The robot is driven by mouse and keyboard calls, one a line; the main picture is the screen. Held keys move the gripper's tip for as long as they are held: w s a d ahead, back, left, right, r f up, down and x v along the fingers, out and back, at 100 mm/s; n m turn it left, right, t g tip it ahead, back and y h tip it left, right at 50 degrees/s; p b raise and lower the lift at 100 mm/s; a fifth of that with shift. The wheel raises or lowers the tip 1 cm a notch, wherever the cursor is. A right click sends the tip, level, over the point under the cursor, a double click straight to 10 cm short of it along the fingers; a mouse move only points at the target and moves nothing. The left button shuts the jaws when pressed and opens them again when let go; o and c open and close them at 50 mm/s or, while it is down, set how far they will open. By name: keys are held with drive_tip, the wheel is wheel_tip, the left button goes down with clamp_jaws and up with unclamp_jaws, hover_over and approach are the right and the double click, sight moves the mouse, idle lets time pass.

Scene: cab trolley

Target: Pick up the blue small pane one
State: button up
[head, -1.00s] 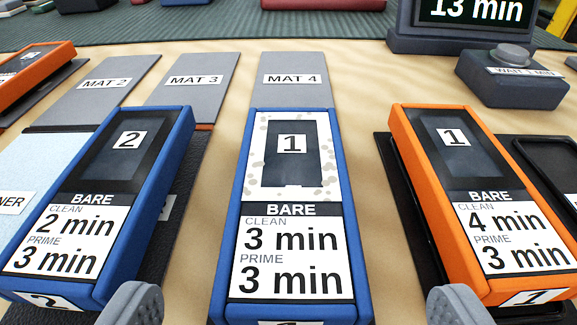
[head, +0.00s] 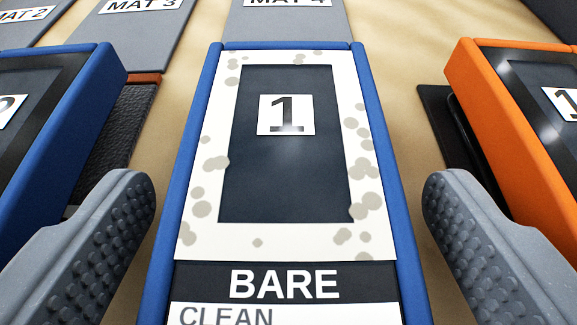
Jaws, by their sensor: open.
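A blue-framed block labelled 1 (head: 290,242) fills the middle of the head view. It has a dark small pane inside a white border with grey-beige spots, and a "BARE" strip below it. Its lower part is cut off by the picture's bottom edge. My gripper (head: 288,195) is open, with one grey studded finger on each side of this block. Both fingers appear apart from its blue sides, and nothing is between them but the block.
Another blue block (head: 95,75), partly cut off, stands at the left, and an orange block (head: 475,75) labelled 1 at the right. Grey mats, MAT 3 (head: 135,35) and MAT 4 (head: 288,25), lie behind. Narrow strips of bare tan table show beside the middle block.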

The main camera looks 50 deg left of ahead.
drive_tip(key=c, duration=1.2)
drive_tip(key=shift+r, duration=0.1)
